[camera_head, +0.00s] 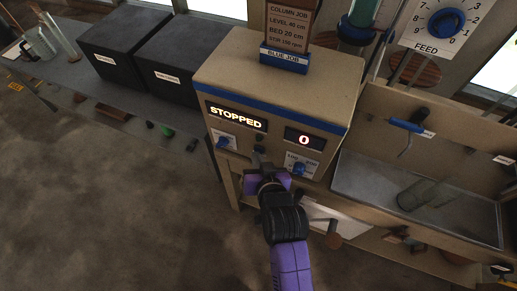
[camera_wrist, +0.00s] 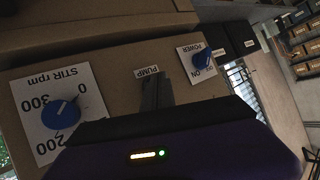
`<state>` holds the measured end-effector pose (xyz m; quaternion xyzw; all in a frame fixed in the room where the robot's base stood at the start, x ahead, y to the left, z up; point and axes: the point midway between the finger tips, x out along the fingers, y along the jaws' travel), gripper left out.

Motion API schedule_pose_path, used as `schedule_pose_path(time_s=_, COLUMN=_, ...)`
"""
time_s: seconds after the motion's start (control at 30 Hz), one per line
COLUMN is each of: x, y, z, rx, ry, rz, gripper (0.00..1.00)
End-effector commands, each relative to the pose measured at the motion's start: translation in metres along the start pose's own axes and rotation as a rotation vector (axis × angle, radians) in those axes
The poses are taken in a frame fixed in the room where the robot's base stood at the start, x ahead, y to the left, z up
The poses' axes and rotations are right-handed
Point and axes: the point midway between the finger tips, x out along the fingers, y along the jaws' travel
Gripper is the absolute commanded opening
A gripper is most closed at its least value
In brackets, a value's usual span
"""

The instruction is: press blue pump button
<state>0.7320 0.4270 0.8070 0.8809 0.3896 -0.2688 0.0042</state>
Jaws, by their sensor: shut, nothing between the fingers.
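The tan control box (camera_head: 274,75) with a blue stripe carries a lit display (camera_head: 237,115) reading STOPPED and a second display (camera_head: 304,139) reading 0. My gripper (camera_head: 258,150) is shut and empty, its tips at the front panel between the power knob and the stir dial. In the wrist view the fingers (camera_wrist: 154,82) point at the panel just beside the PUMP label (camera_wrist: 147,73). The blue pump button itself is not visible; the fingers seem to cover its place. I cannot tell whether the tips touch it.
The blue stir knob (camera_wrist: 60,113) is left of the fingers in the wrist view, and the blue power knob (camera_wrist: 203,58) is right. Two black boxes (camera_head: 126,44) stand left of the control box. A grey tray (camera_head: 390,200) with a glass vessel (camera_head: 424,193) is at right.

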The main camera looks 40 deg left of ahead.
Motion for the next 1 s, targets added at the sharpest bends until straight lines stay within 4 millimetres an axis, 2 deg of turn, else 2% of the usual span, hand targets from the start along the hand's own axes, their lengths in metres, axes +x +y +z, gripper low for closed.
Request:
schedule_pose_path(time_s=0.37, x=0.001, y=0.001, z=-0.003, rx=0.000, ry=0.004, rz=0.000, gripper=0.00)
schedule_pose_path(time_s=1.0, x=-0.011, y=-0.008, z=0.004, rx=0.000, ry=0.001, rz=0.000, gripper=0.00)
